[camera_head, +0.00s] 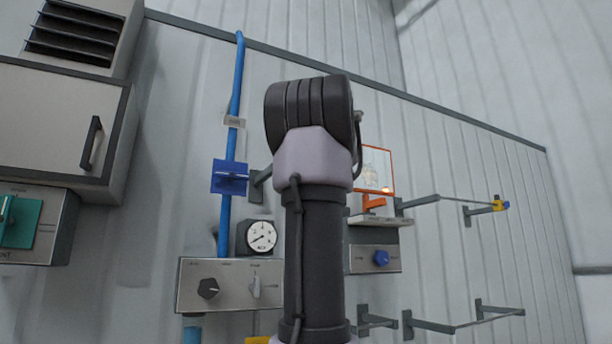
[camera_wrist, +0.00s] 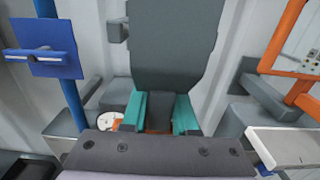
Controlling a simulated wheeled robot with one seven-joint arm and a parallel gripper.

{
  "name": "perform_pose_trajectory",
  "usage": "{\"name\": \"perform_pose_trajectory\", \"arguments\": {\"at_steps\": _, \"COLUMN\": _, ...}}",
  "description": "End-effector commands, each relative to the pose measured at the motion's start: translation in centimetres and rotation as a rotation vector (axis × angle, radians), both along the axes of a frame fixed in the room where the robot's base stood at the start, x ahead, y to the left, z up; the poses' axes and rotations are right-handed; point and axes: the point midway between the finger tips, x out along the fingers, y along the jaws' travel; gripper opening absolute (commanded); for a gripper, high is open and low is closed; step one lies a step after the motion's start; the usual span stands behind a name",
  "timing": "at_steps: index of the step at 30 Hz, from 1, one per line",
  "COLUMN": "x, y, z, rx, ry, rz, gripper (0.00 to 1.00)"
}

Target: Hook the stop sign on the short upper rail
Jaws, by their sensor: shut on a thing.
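My gripper (camera_wrist: 160,106) shows in the wrist view with its two teal fingers closed on a dark grey panel (camera_wrist: 176,45). The panel has slanted corners and rises above the fingers; it appears to be the stop sign from behind, with no lettering showing. In the head view my arm hides the gripper and the sign. An upper rail (camera_head: 466,203) runs between grey wall brackets at the right of the head view, with a yellow and blue piece near its right end. A lower rail (camera_head: 470,324) runs below it.
An orange-framed panel (camera_head: 375,170) stands on a small shelf (camera_head: 380,221), left of the upper rail. A blue pipe with a blue plate (camera_head: 230,177), a gauge (camera_head: 261,237) and control boxes (camera_head: 230,284) lie left of my arm. The wall right of the rails is bare.

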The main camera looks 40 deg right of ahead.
Motion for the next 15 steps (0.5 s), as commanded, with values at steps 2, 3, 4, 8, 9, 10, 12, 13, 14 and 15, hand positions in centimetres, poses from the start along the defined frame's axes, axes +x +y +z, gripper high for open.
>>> {"name": "perform_pose_trajectory", "arguments": {"at_steps": 2, "x": 0.6, "y": -0.2, "z": 0.0, "rx": -0.001, "ry": -0.001, "rz": -0.001, "gripper": 0.00}}
{"name": "perform_pose_trajectory", "arguments": {"at_steps": 3, "x": 0.9, "y": -0.3, "z": 0.0, "rx": -0.001, "ry": -0.001, "rz": 0.000, "gripper": 0.00}}
{"name": "perform_pose_trajectory", "arguments": {"at_steps": 4, "x": 1.2, "y": -0.3, "z": 0.0, "rx": -0.001, "ry": 0.000, "rz": 0.000, "gripper": 0.00}}
{"name": "perform_pose_trajectory", "arguments": {"at_steps": 8, "x": 2.2, "y": -0.5, "z": 0.0, "rx": 0.000, "ry": 0.000, "rz": 0.000, "gripper": 0.00}}
{"name": "perform_pose_trajectory", "arguments": {"at_steps": 9, "x": 2.5, "y": -0.6, "z": 0.0, "rx": 0.000, "ry": -0.001, "rz": 0.000, "gripper": 0.00}}
{"name": "perform_pose_trajectory", "arguments": {"at_steps": 10, "x": 2.7, "y": -0.7, "z": 0.0, "rx": 0.000, "ry": -0.001, "rz": 0.000, "gripper": 0.00}}
{"name": "perform_pose_trajectory", "arguments": {"at_steps": 12, "x": 3.3, "y": -0.8, "z": -0.1, "rx": 0.001, "ry": 0.000, "rz": 0.001, "gripper": 0.00}}
{"name": "perform_pose_trajectory", "arguments": {"at_steps": 13, "x": 3.6, "y": -0.9, "z": -0.1, "rx": 0.001, "ry": 0.000, "rz": 0.001, "gripper": 0.00}}
{"name": "perform_pose_trajectory", "arguments": {"at_steps": 14, "x": 3.8, "y": -0.9, "z": 0.0, "rx": 0.000, "ry": 0.000, "rz": 0.001, "gripper": 0.00}}
{"name": "perform_pose_trajectory", "arguments": {"at_steps": 15, "x": 4.1, "y": -1.0, "z": 0.0, "rx": -0.001, "ry": -0.001, "rz": 0.000, "gripper": 0.00}}
